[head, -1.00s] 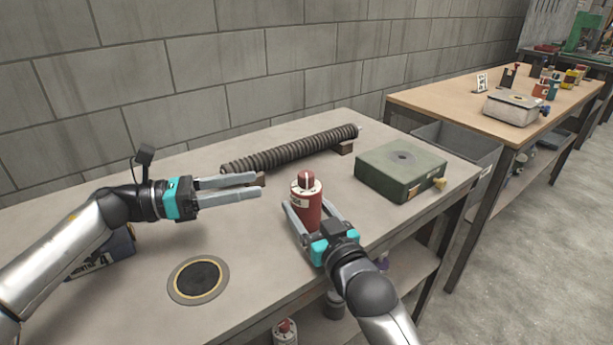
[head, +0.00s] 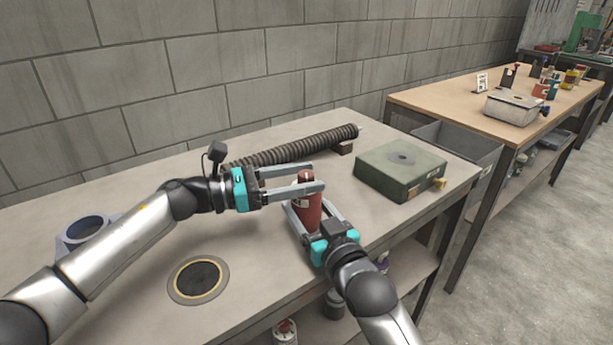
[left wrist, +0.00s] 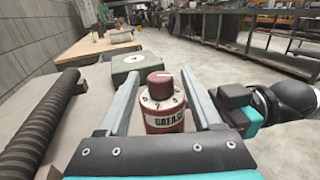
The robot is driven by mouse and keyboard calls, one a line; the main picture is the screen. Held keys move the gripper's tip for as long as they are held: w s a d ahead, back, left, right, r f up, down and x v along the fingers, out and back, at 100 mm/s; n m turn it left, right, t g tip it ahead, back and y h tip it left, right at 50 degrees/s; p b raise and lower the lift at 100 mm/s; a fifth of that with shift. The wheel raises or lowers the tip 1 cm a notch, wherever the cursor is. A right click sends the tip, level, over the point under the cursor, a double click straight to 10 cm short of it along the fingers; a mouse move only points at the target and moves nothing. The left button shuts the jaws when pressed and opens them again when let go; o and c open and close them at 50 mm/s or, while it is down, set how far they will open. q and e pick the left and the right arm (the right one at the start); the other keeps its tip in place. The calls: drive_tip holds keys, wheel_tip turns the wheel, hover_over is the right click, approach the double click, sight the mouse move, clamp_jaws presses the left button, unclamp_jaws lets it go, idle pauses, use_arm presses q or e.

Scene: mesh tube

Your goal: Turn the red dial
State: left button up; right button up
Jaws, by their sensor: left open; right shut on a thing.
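A red canister (head: 307,212) stands upright on the grey bench. On its top is the red dial (left wrist: 160,84), a knob with a white line, above a white ring with numbers; the canister's label reads "GREASE" in the left wrist view. My right gripper (head: 312,218) is shut on the canister body from the front. My left gripper (head: 316,178) is open at the height of the dial, with one finger on each side of it. In the left wrist view the dial sits between the fingers, with gaps on both sides. In the head view the left fingers partly hide the dial.
A dark ribbed hose (head: 290,150) lies on blocks along the back. A green box (head: 400,172) stands to the right. A round black disc (head: 198,279) is set at the front left. A blue-grey ring-shaped part (head: 85,229) sits behind my left arm.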

use_arm(q)
drive_tip(key=shift+w+d, duration=0.1)
drive_tip(key=shift+d, duration=0.3)
drive_tip(key=shift+c, duration=0.2)
clamp_jaws()
